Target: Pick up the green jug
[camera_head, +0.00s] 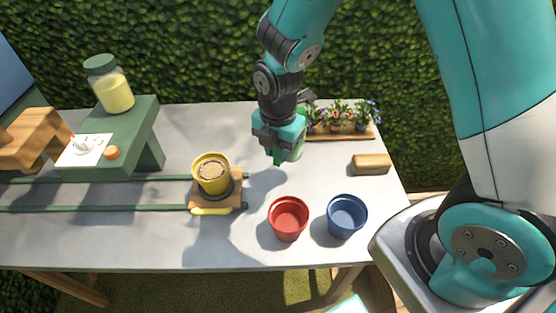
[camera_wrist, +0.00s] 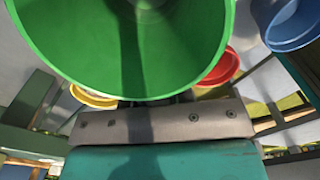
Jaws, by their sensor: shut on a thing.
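The green jug (camera_wrist: 75,45) fills the upper middle of the wrist view, its wide open mouth turned toward the camera. In the head view the green jug (camera_head: 291,151) is mostly hidden behind my gripper (camera_head: 277,152), near the back of the white table. My gripper is shut on the jug. I cannot tell whether the jug touches the table.
A yellow pot (camera_head: 211,176) with soil stands on a wooden carriage on green rails. A red pot (camera_head: 288,220) and a blue pot (camera_head: 346,217) stand at the front. A wooden block (camera_head: 371,164) and a flower tray (camera_head: 345,133) are to the right. A lidded jar (camera_head: 113,90) stands on a green stand.

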